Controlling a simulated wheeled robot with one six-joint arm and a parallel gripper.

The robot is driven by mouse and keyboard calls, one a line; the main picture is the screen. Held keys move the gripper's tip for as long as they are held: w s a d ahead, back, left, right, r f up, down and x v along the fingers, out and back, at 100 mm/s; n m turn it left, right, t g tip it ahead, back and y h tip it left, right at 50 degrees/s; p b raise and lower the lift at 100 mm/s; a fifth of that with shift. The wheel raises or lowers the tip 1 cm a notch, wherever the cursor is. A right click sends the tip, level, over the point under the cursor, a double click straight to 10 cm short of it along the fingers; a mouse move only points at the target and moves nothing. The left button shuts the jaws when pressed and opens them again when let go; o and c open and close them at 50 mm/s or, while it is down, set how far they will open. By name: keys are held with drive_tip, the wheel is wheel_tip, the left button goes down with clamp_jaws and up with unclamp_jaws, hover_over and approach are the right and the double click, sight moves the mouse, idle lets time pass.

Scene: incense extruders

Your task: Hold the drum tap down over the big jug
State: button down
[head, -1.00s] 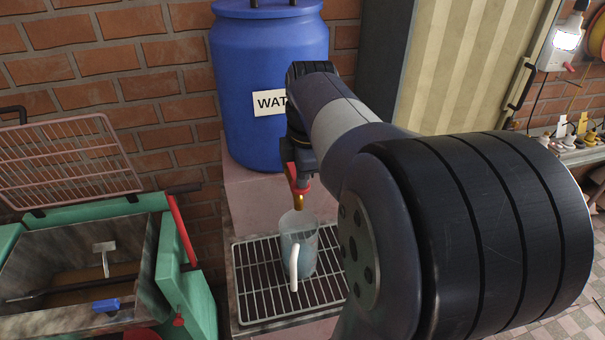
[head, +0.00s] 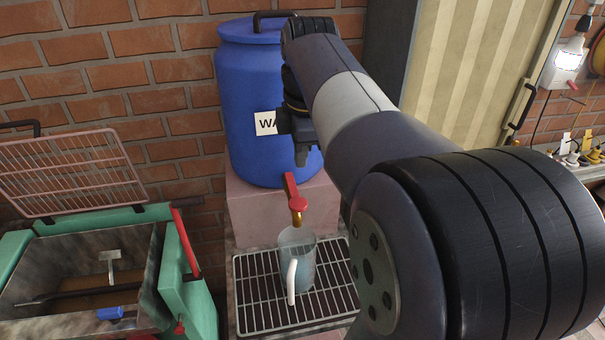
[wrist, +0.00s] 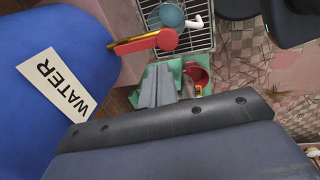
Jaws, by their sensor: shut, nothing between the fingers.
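The blue drum (head: 255,90) with a WATER label stands on a pink block. The tap also shows in the wrist view (wrist: 155,42). The clear jug (head: 298,262) with a white handle stands on the rack under the tap; its top shows in the wrist view (wrist: 172,16). It looks bluish low down, but I cannot tell the water level. No stream shows. My gripper (head: 302,158) is shut and empty, just above the lever and apart from it.
The wire rack (head: 262,310) under the jug has bare room around it. A green-framed metal trough (head: 85,270) with a raised grille stands at the left. A cream ribbed panel (head: 470,70) and a lit lamp (head: 568,58) are at the right.

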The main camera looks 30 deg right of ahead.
drive_tip(key=shift+s+d+r, duration=0.1)
drive_tip(key=shift+r, duration=1.6)
drive_tip(key=shift+f, duration=0.15)
drive_tip(key=b, duration=0.2)
approach(301, 202)
drive_tip(key=f, duration=0.5)
drive_tip(key=shift+w+f, duration=0.1)
drive_tip(key=shift+w, duration=0.3)
drive_tip(key=shift+w+r+g+p, duration=0.2)
drive_tip(key=shift+r+g+p, duration=0.1)
drive_tip(key=shift+r+p, duration=0.2)
drive_tip(key=shift+w+g, duration=0.25)
drive_tip(key=shift+g, duration=0.25)
drive_tip(key=shift+w+r, duration=0.1)
drive_tip(key=shift+r, duration=0.5)
drive_tip(key=shift+r+y, duration=0.3)
drive_tip(key=shift+r, duration=0.1)
